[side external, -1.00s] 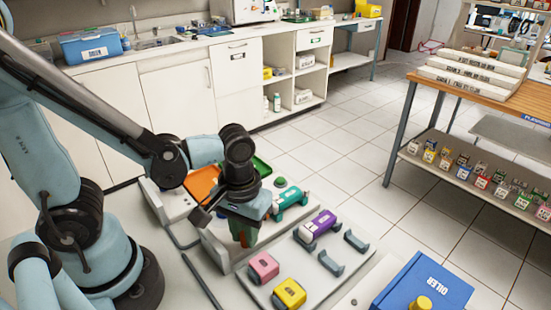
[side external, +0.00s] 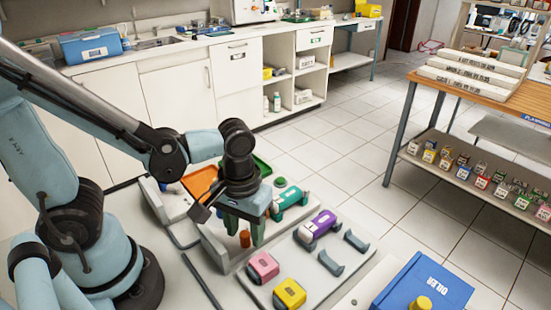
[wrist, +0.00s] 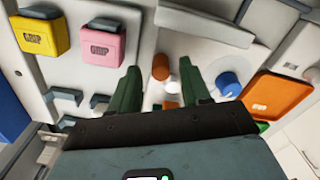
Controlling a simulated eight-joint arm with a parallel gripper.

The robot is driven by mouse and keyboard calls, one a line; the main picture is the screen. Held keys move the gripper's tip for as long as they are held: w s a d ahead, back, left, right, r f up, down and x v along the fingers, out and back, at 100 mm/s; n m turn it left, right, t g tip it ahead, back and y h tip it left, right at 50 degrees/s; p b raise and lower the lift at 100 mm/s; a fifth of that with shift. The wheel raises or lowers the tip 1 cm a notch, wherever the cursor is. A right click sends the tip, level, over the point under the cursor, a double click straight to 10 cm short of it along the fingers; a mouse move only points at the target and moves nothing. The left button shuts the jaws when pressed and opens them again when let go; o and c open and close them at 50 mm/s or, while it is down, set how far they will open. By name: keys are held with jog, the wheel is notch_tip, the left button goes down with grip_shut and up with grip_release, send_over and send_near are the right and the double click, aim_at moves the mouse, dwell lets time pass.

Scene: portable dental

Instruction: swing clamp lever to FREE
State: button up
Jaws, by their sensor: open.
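My gripper (side external: 244,238) points down over the pale fixture on the bench, its dark green fingers spread apart. An orange-brown upright knob (side external: 245,239), which looks like the clamp lever's handle, stands between the fingers in the side view. In the wrist view the knob (wrist: 160,67) lies between and slightly beyond the open fingers of my gripper (wrist: 161,75), with gaps on both sides. A white piece (wrist: 164,88) and more orange show behind it. I cannot read any FREE marking, and the rest of the lever is partly hidden.
Pink (side external: 262,266) and yellow (side external: 290,292) blocks sit on the front tray, with a purple piece (side external: 319,224) and empty grey cradles behind. A teal piece (side external: 290,200), an orange tray (side external: 200,184) and a green tray (side external: 262,166) are nearby. A blue box (side external: 420,285) stands at right.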

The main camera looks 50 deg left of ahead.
aim_at(245, 231)
notch_tip(245, 231, up, 11)
dwell(0.7)
jog(key=shift+r, duration=0.1)
jog(key=w+a+f+m+t, duration=0.1)
jog(key=w+a+m+t, duration=0.3)
jog(key=w+a+t, duration=0.1)
jog(key=shift+w+a+f+m+t, duration=0.3)
jog(key=shift+a+f+m+t, duration=0.1)
jog(key=shift+a+t, duration=0.6)
